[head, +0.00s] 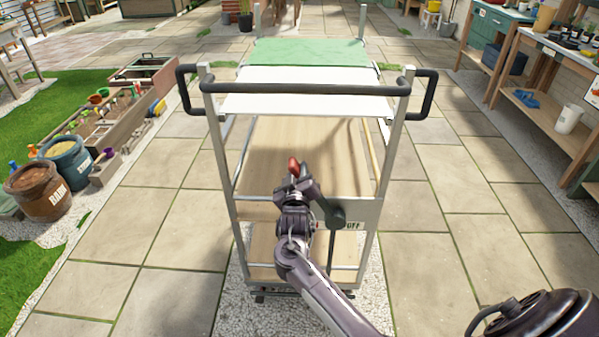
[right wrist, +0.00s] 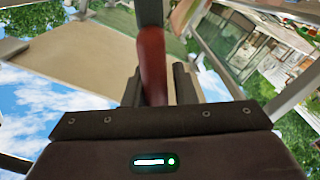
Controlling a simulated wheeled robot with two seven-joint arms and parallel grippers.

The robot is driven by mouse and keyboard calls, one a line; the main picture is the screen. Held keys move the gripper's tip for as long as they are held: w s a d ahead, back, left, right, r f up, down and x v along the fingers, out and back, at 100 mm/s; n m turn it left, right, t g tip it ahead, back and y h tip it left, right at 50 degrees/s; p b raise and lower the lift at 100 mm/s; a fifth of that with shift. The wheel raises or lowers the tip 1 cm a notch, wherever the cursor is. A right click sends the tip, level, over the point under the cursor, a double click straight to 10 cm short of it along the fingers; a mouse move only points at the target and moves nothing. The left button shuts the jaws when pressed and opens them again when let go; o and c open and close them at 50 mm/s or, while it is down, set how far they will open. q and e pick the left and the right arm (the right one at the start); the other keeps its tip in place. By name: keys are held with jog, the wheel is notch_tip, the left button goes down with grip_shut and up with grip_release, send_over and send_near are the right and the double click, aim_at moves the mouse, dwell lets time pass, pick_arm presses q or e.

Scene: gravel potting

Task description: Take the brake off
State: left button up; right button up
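The cart (head: 230,170) stands straight ahead, with a metal brake plate (head: 368,212) on its near end. The brake lever has a dark pivot (head: 336,214) and a red grip (head: 294,164), and leans up and left from the pivot. "OFF" shows at the right of the plate; my arm covers the plate's left part. My right gripper (head: 297,182) is at the red grip. In the right wrist view the red grip (right wrist: 152,65) lies between my two dark fingers, which look closed around it. My left gripper is out of view.
The cart has a black push handle (head: 305,88) above my right gripper and a green mat (head: 308,52) on top. Pots (head: 38,190) and planters stand at left, workbenches (head: 545,80) at right. Paving on both sides is clear.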

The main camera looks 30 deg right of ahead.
jog(key=shift+o, duration=1.4)
jog(key=shift+w+a+f, duration=0.1)
jog(key=v, duration=0.8)
jog(key=shift+w, duration=0.1)
